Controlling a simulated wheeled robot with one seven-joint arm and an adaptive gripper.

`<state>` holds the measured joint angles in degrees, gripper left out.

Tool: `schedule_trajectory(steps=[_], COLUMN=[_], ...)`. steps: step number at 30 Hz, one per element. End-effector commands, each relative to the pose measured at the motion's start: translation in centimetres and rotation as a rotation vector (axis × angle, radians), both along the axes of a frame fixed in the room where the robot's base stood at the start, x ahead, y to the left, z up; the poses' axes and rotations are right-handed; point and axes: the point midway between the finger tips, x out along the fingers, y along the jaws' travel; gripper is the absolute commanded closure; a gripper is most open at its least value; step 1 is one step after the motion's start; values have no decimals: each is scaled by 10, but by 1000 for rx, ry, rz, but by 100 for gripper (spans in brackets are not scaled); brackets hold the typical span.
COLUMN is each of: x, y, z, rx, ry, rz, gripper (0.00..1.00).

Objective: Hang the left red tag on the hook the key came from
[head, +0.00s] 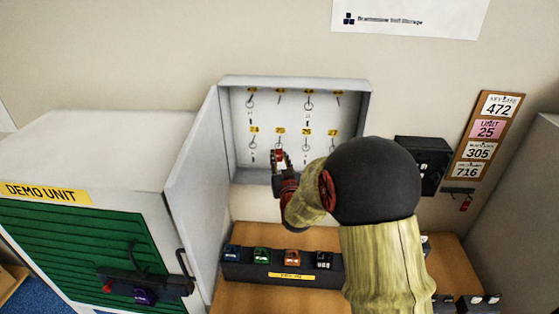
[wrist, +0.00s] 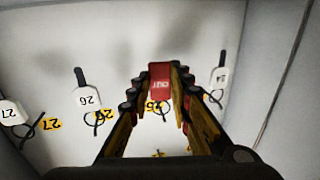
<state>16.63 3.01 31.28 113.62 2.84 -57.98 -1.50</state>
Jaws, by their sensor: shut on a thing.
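My gripper (head: 281,163) is shut on a red tag marked OUT, inside the open key cabinet (head: 222,80). In the wrist view the red tag (wrist: 159,82) is between the fingertips, close to the back panel by the yellow label 25 (wrist: 154,106). In the head view the label 25 (head: 279,131) is just above my gripper. No key shows at 25; the fingers and tag partly cover that place, so I cannot tell whether the tag touches the hook. Another red tag (head: 464,205) hangs under the board at the right.
Keys with white tags hang on both sides: 26 (wrist: 87,95), 27 (wrist: 12,112) and 24 (wrist: 218,77). The cabinet door (head: 197,185) stands open at the left. A black box (head: 424,158) is on the wall. Coloured padlocks stand in a rack (head: 285,275) below.

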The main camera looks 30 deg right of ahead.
Motion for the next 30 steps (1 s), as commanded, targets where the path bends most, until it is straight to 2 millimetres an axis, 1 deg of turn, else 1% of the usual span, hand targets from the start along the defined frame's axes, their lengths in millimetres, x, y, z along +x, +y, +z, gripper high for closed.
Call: schedule_trajectory(steps=[12, 13, 15, 23, 30], x=[0, 0, 0, 0, 0], y=[0, 0, 0, 0, 0], z=[0, 0, 0, 0, 0], rx=[0, 0, 0, 0, 0], ry=[0, 0, 0, 0, 1], rz=[0, 0, 0, 0, 0], gripper=[94, 78, 74, 60, 59])
